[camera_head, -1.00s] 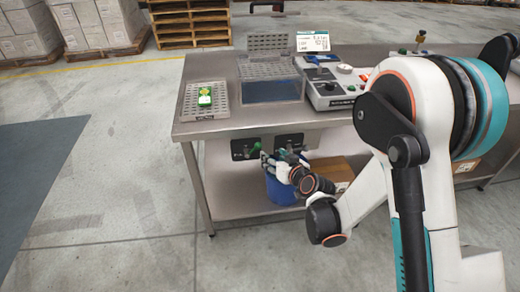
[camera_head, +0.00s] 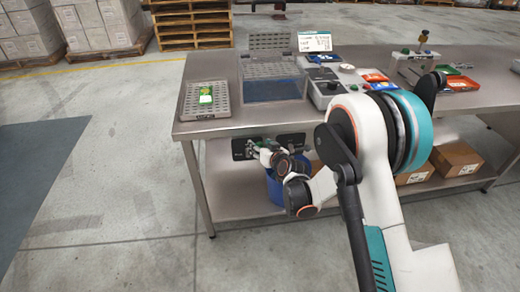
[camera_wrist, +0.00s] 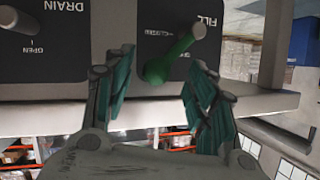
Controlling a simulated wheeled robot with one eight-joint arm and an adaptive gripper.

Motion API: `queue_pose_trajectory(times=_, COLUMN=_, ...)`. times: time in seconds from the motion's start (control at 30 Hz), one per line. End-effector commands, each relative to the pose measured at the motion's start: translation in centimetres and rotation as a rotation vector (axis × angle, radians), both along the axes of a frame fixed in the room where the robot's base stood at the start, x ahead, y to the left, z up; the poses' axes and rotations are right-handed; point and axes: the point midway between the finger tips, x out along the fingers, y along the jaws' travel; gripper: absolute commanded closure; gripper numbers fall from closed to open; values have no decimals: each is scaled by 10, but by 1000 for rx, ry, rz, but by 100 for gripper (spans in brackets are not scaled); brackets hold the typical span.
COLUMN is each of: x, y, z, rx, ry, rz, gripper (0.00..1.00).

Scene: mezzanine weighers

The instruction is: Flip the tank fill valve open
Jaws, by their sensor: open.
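The fill valve is on a dark panel marked FILL (camera_wrist: 214,62), upside down in the wrist view. Its green handle (camera_wrist: 168,60) slants from a pale pivot down-left to a rounded end, near the CLOSED label. My gripper (camera_wrist: 160,82) is open, with one finger on each side of the handle's rounded end; I cannot tell whether either touches it. In the head view my gripper (camera_head: 257,148) is at the left panel (camera_head: 241,150) under the table's front edge and hides the handle.
The DRAIN panel (camera_wrist: 50,45) with its own grey lever is beside the fill panel. A steel table (camera_head: 225,126) stands above, bearing a perforated tray (camera_head: 190,101) and a control box (camera_head: 328,90). A blue bucket (camera_head: 273,188) is on the lower shelf.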

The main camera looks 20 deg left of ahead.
Motion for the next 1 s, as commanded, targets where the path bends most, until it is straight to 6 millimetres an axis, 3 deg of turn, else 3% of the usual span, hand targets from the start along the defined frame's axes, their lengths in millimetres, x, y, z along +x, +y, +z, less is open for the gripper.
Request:
queue_pose_trajectory(times=0.4, x=6, y=6, z=-3, rx=1, ry=1, rz=0, gripper=48)
queue_pose_trajectory(times=0.63, x=6, y=6, z=-3, rx=0, ry=0, rz=0, gripper=98)
queue_pose_trajectory(times=0.87, x=6, y=6, z=-4, rx=-2, ry=0, rz=0, gripper=100)
queue_pose_trajectory(times=1.0, x=17, y=6, z=-3, rx=-22, ry=-14, rz=0, gripper=100)
